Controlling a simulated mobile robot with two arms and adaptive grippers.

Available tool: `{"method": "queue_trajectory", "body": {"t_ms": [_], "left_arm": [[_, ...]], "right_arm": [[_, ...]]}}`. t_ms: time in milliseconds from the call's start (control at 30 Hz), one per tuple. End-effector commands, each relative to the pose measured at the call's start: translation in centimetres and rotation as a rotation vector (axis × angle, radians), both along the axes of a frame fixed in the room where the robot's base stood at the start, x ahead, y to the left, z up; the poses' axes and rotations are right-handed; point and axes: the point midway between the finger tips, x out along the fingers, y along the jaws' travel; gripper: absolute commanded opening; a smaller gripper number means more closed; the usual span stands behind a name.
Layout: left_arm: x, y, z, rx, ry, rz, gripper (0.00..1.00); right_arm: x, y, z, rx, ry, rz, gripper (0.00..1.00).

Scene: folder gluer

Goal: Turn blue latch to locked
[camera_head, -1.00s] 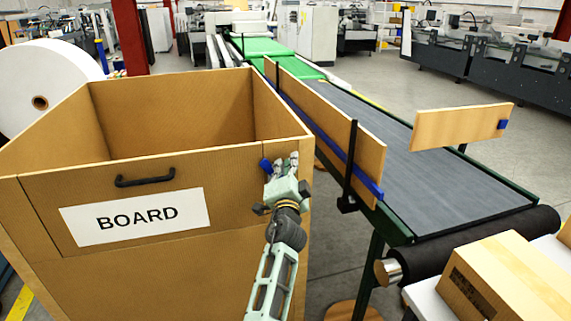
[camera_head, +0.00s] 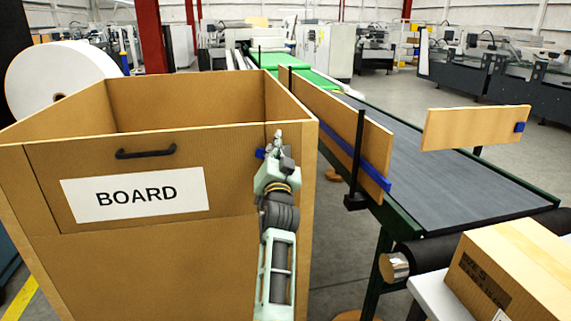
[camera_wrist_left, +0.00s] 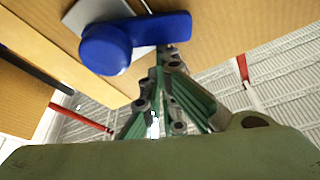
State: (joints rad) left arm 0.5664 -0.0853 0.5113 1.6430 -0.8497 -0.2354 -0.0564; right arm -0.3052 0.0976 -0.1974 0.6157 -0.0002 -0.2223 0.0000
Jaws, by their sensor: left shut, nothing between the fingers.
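The blue latch (camera_head: 260,153) is on the upper right of the front of the large bin marked BOARD (camera_head: 240,245). In the left wrist view the latch (camera_wrist_left: 105,48) shows a round hub and a lever reaching right over a grey plate (camera_wrist_left: 85,12). My left gripper (camera_head: 278,136) is in front of the bin's right front corner, just right of the latch. Its fingers (camera_wrist_left: 163,58) are shut and empty, with tips close to the lever's lower edge. I cannot tell whether they touch it. In the head view the gripper partly hides the latch. My right gripper is out of view.
A black handle (camera_head: 145,153) is on the bin front above the BOARD label (camera_head: 135,193). A conveyor (camera_head: 440,180) with wooden side boards (camera_head: 345,120) stands to the right. A cardboard box (camera_head: 520,265) is at the lower right. Floor shows between bin and conveyor.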

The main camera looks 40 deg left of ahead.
Motion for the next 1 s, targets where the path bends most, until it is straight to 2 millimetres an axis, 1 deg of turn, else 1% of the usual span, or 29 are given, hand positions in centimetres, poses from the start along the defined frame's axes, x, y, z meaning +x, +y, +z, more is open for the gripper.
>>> {"method": "queue_trajectory", "body": {"t_ms": [33, 100, 233, 733, 1000], "left_arm": [[-0.2, 0.1, -0.8, -0.035, -0.039, -0.001, 0.0], [-0.4, 0.3, -0.7, -0.076, -0.086, 0.0, 0.0], [-1.0, 0.8, -0.6, -0.063, -0.073, 0.0, 0.0], [-1.9, 1.6, -1.2, -0.062, -0.071, 0.0, 0.0], [-2.0, 1.6, -1.3, -0.062, -0.071, 0.0, 0.0]], "right_arm": [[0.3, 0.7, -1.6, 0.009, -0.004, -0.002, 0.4], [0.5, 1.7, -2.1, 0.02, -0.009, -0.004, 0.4], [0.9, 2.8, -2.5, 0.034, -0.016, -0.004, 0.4], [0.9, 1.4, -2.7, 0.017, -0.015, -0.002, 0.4], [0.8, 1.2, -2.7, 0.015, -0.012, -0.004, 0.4]]}}
